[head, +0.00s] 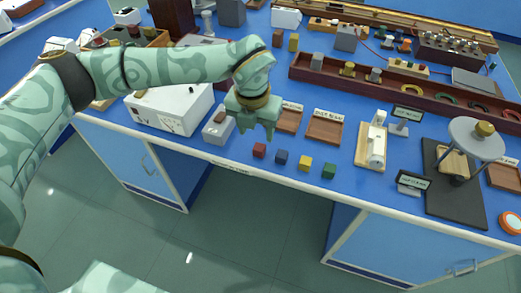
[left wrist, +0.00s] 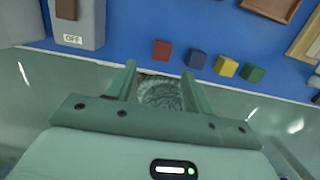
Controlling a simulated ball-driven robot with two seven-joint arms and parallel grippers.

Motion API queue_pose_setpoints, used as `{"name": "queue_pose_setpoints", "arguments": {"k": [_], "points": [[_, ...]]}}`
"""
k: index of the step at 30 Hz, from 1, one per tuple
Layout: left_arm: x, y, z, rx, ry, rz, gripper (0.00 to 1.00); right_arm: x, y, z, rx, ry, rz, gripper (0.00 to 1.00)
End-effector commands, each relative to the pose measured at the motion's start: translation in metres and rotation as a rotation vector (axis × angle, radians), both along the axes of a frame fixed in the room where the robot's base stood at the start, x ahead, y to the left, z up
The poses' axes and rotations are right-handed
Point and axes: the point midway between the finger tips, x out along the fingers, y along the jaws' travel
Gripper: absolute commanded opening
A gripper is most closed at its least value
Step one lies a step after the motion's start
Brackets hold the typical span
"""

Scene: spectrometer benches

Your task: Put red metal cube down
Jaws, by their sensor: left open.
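The red metal cube (head: 259,150) stands on the blue bench top near its front edge, at the left end of a row of small cubes. It also shows in the left wrist view (left wrist: 161,49), ahead of the fingertips and apart from them. My left gripper (head: 257,131) is open and empty, above the bench near the red cube. In the left wrist view its two fingers (left wrist: 159,72) are spread, with part of my own body seen below between them. My right gripper is not in view.
Blue (head: 281,157), yellow (head: 304,163) and green (head: 329,170) cubes stand right of the red one. A grey switch box (head: 218,126) is to the left. Brown trays (head: 324,130) lie behind. A stand with a round plate (head: 475,137) is at the right.

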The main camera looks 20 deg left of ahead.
Motion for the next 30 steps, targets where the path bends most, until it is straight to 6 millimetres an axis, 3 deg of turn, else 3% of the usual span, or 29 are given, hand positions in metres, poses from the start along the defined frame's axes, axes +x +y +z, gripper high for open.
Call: {"name": "queue_pose_setpoints", "arguments": {"k": [3,8,16,24,29,30], "points": [[0.002,0.0,-0.017,-0.001,0.002,0.002,0.52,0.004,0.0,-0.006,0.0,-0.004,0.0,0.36],[0.004,-0.001,-0.025,-0.001,0.0,0.001,0.52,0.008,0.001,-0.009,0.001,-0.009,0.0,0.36],[0.012,-0.003,-0.067,-0.001,0.005,0.001,0.52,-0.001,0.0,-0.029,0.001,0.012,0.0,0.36],[0.013,-0.003,-0.069,-0.001,-0.002,0.0,0.52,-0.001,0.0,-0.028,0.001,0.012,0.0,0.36],[0.013,-0.003,-0.069,-0.001,-0.002,0.001,0.07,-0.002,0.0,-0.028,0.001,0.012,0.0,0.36],[0.013,-0.003,-0.069,-0.001,-0.002,0.001,0.03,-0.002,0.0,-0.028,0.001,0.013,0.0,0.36]]}}
